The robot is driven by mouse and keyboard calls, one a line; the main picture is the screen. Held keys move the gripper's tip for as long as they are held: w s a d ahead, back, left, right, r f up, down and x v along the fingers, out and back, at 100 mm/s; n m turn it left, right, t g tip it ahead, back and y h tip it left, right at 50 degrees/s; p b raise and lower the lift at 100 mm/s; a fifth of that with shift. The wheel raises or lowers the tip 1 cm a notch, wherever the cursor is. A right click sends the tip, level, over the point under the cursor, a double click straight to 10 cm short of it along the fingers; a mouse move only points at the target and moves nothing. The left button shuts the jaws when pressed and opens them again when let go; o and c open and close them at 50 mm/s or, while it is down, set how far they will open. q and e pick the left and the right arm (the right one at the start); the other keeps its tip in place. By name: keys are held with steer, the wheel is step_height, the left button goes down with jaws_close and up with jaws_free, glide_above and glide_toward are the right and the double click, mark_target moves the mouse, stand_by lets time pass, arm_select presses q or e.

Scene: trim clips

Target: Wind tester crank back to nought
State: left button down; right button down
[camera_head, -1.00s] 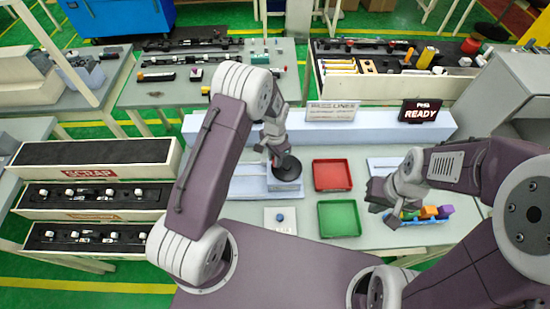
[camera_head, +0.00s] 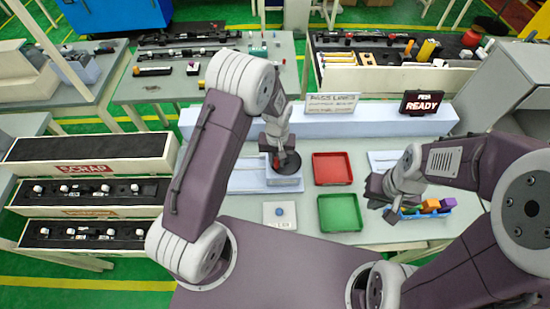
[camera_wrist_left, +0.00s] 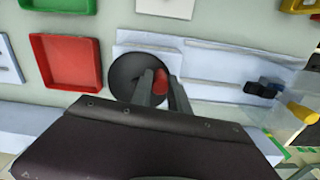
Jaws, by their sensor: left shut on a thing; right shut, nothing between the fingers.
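The tester stands on the table with a round black crank disc (camera_head: 288,163) on top of its pale housing (camera_head: 284,181). My left gripper (camera_head: 280,157) is over the disc. In the left wrist view the dark disc (camera_wrist_left: 128,80) shows again, and my left gripper (camera_wrist_left: 160,88) is shut on the red crank knob (camera_wrist_left: 160,82) at its edge. The scale or pointer of the tester cannot be read. My right gripper (camera_head: 376,193) is shut and empty, left of the bin of coloured blocks.
A red tray (camera_head: 332,169) and a green tray (camera_head: 340,213) lie right of the tester. A white pad with a blue button (camera_head: 279,211) is in front. A sign reading READY (camera_head: 422,103) and a PASS LINES sign (camera_head: 332,104) stand behind. A bin (camera_head: 425,211) holds coloured blocks.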

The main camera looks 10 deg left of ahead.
mark_target(287, 171)
arm_select(q)
steer(key=n, duration=0.2)
steer(key=d+n, duration=0.1)
steer(key=d+n+b, duration=0.1)
steer(key=n, duration=0.1)
steer(key=shift+s+n, duration=0.3)
steer(key=shift+w+d+r+n, duration=0.1)
steer(key=shift+d+n, duration=0.35)
steer(key=shift+n, duration=0.65)
steer(key=shift+d+n, duration=0.4)
steer(key=shift+n, duration=0.7)
steer(key=c, duration=1.3)
jaws_free()
steer(key=shift+o, duration=0.2)
steer(key=shift+b, duration=0.3)
step_height(287, 171, up, 9)
steer(key=b, duration=0.2)
